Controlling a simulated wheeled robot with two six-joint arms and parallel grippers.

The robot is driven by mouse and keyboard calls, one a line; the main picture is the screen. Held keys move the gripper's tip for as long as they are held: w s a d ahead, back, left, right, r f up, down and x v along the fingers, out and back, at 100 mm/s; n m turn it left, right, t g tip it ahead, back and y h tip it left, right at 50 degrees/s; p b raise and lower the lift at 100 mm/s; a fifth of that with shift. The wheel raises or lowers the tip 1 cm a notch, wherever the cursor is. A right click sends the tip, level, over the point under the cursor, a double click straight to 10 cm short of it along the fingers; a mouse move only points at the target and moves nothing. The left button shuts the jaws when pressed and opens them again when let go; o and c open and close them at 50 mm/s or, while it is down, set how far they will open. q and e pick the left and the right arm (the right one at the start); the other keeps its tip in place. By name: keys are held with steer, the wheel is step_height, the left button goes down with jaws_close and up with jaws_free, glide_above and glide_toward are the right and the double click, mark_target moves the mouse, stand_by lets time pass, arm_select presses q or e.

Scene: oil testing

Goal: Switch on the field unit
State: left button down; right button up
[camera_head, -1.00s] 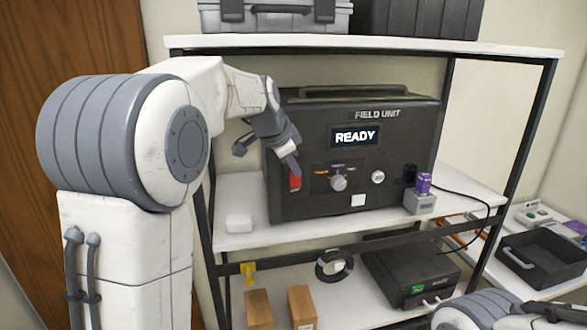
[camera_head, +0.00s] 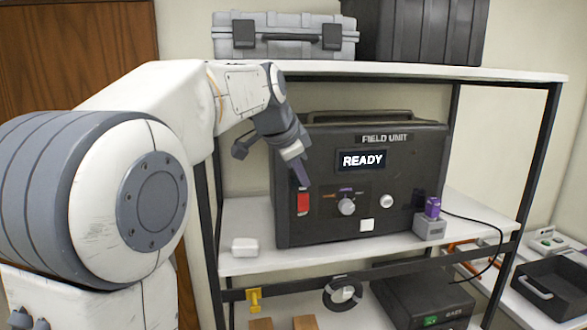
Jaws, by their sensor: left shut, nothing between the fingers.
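The field unit (camera_head: 360,215) is a dark box with a top handle on the middle shelf. Its display (camera_head: 363,160) reads "READY". A red switch (camera_head: 303,202) is at the left of its front panel. A selector knob (camera_head: 347,206) is at the middle, with a round pale button (camera_head: 387,201) to its right. My left gripper (camera_head: 302,180) is shut and empty, its tip just above the red switch; I cannot tell whether it touches. My right gripper is out of view.
A purple-topped grey block (camera_head: 430,222) with a black cable stands at the unit's right. A small white box (camera_head: 244,247) lies at its left. The shelf's dark posts (camera_head: 207,245) flank this space. Cases (camera_head: 285,36) stand on top.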

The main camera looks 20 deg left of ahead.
arm_select(q)
steer(key=v, duration=0.2)
steer(key=a+v, duration=0.1)
steer(key=v, duration=0.2)
steer(key=shift+w+r, duration=0.1)
steer(key=shift+w, duration=0.1)
steer(key=s+d+f+n+g+h+b, duration=0.1)
steer(key=s+d+f+g+b, duration=0.1)
steer(key=s+d+f, duration=0.5)
steer(key=s+d+f+g+b, duration=0.2)
steer(key=s+d+f, duration=0.1)
steer(key=d+f, duration=0.7)
steer(key=s+d+f+n+g+y+b, duration=0.1)
steer(key=s+f+g+b, duration=0.1)
steer(key=s+f, duration=1.6)
steer(key=shift+s+d+f+g, duration=0.3)
steer(key=shift+s+g, duration=0.3)
steer(key=shift+s, duration=0.45)
